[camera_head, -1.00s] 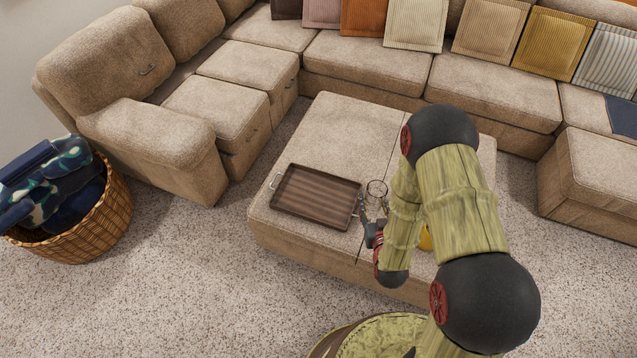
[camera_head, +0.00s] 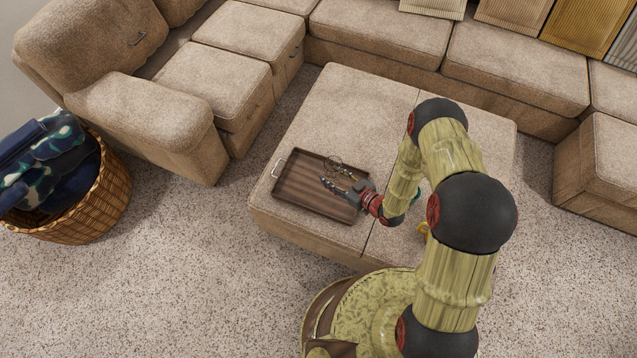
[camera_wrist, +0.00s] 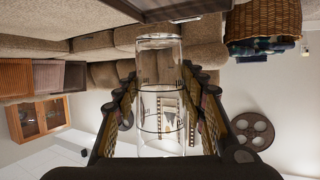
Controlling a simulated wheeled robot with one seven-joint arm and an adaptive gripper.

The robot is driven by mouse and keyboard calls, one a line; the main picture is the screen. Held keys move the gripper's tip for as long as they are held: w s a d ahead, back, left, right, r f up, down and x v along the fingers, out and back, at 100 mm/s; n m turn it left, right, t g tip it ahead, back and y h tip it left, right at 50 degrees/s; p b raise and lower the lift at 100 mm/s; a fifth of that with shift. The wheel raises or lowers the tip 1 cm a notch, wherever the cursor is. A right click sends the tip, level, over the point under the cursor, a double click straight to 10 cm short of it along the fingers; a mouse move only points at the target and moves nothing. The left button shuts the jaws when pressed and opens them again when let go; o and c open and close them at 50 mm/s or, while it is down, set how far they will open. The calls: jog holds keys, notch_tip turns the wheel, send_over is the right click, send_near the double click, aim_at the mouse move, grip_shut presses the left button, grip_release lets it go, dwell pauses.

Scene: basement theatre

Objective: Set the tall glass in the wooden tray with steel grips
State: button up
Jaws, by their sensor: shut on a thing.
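The tall glass (camera_wrist: 158,95) is clear and stands between my gripper's two fingers in the wrist view. My gripper (camera_head: 338,184) is shut on it. In the head view the glass (camera_head: 333,163) shows faintly as a thin rim and outline over the tray. The wooden tray (camera_head: 296,200) is dark, ribbed and rectangular, with a steel grip at its left end. It lies on the left part of the ottoman. My gripper reaches in over the tray from its right side and hides the right end. I cannot tell whether the glass bottom touches the tray.
The beige ottoman (camera_head: 350,100) has free room behind the tray. A yellow thing (camera_head: 423,228) and a teal thing (camera_head: 417,192) show partly beside my arm. A wicker basket of clothes (camera_head: 95,215) stands on the carpet at left. A sectional sofa (camera_head: 375,35) runs behind.

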jog(key=w+a+f+b, duration=0.2)
jog(key=a+f, duration=0.1)
jog(key=w+a+f+b, duration=0.2)
jog(key=a+f, duration=0.1)
jog(key=a, duration=0.1)
jog(key=w+a+f+b, duration=0.2)
jog(key=w+a+f, duration=0.1)
jog(key=a, duration=0.1)
jog(key=shift+w+a+f+b, duration=0.15)
jog(key=shift+f+b, duration=0.3)
jog(key=shift+f, duration=0.55)
jog(key=shift+w+a+f+b, duration=0.1)
jog(key=shift+a+f+b, duration=0.25)
jog(key=shift+f, duration=0.65)
jog(key=shift+s+d+f, duration=0.1)
jog(key=shift+f, duration=0.05)
jog(key=o, duration=1.4)
jog(key=shift+o, duration=0.2)
jog(key=shift+s+d+r, duration=0.1)
jog(key=shift+r, duration=0.1)
jog(key=p+v, duration=0.4)
jog(key=v, duration=0.7)
jog(key=shift+s+d+r, duration=0.15)
jog(key=shift+s+d, duration=0.05)
jog(key=shift+d, duration=0.05)
